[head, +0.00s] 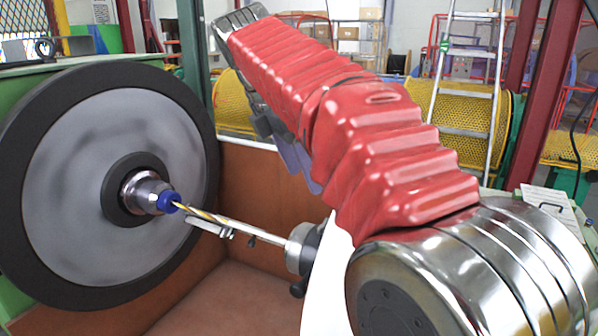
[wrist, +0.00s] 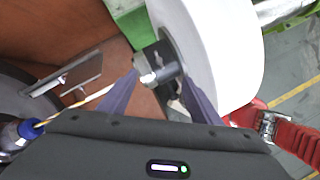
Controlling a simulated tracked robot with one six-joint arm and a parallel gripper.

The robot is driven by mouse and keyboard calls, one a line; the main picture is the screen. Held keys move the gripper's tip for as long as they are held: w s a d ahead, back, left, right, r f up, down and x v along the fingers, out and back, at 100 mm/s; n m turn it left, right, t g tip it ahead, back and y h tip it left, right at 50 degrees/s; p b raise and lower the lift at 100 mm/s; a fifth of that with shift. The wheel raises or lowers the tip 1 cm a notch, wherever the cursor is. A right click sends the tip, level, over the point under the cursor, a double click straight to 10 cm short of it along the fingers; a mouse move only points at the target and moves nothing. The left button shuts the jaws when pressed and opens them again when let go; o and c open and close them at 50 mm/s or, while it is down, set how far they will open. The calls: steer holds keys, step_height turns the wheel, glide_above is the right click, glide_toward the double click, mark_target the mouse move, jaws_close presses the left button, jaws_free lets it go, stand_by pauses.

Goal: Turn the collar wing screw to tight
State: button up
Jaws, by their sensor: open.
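A grey and dark collar (head: 302,250) sits on the end of the pale shaft at lower centre in the head view. In the wrist view the collar (wrist: 148,66) lies between my finger tips, against a white flange (wrist: 225,50). A small dark part (head: 298,289) sticks out below the collar in the head view; I cannot tell whether it is the wing screw. My gripper (wrist: 159,76) is open, with one purple finger on each side of the collar's metal part. I cannot tell whether either finger touches it. In the head view my fingers are partly hidden behind my red-sleeved arm.
A large grey disc with a black rim (head: 110,190) stands at left, with a blue-tipped hub (head: 168,201). A yellow and white strand (head: 215,217) runs from it towards the collar, beside a metal plate (head: 208,226). Brown panels (head: 265,190) enclose the space behind and below.

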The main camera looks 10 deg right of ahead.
steer(key=shift+s+a+m, duration=0.15)
steer(key=shift+s+m, duration=0.15)
steer(key=shift+m, duration=0.55)
steer(key=shift+s+a+m, duration=0.1)
steer(key=shift+s+m, duration=0.15)
steer(key=shift+m, duration=0.6)
